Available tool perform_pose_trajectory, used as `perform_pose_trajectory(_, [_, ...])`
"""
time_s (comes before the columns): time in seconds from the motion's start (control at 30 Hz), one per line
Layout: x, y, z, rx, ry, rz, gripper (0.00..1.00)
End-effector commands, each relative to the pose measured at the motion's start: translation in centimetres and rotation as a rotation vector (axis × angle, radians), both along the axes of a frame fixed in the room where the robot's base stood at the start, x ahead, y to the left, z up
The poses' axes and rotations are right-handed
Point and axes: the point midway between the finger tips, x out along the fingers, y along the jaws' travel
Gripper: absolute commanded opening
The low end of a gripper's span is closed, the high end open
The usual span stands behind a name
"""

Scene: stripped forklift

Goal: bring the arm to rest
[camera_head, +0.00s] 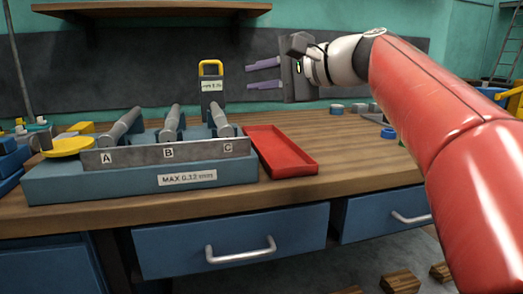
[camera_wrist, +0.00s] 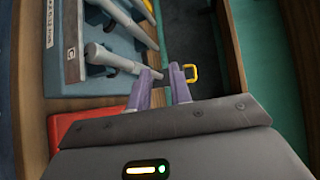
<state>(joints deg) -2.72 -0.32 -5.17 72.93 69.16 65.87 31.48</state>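My gripper (camera_head: 248,77) is raised above the workbench, beyond the red tray, in the head view. Its two purple fingers point left and stand apart with nothing between them. The fingers also show apart in the wrist view (camera_wrist: 166,76). My red arm (camera_head: 433,110) reaches in from the right side and bends at the white wrist. The fingers appear close to the yellow-handled block (camera_head: 212,86) in the head view, but I cannot tell the true distance.
A blue rack (camera_head: 100,185) holds several grey-handled tools in slots marked A, B and C. A red tray (camera_head: 280,150) lies beside it, looking empty. Yellow and blue items stand at the left. The wooden bench top (camera_head: 355,155) has free room right of the tray.

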Motion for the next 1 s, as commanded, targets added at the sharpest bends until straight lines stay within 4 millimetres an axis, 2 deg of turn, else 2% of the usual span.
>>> perform_pose_trajectory(0.27, [-2.3, -1.5, -4.6, -0.173, -0.003, -0.046, 0.21])
perform_pose_trajectory(0.47, [-5.5, -3.5, -10.5, -0.389, -0.009, -0.072, 0.21])
perform_pose_trajectory(0.57, [-8.1, -5.1, -14.8, -0.545, -0.013, -0.073, 0.21])
perform_pose_trajectory(0.8, [-17.4, -10.6, -28.2, -1.060, -0.049, 0.028, 0.21])
perform_pose_trajectory(0.9, [-20.6, -12.7, -32.7, -1.237, -0.065, 0.098, 0.21])
perform_pose_trajectory(1.0, [-22.9, -14.3, -35.8, -1.365, -0.078, 0.161, 0.21])
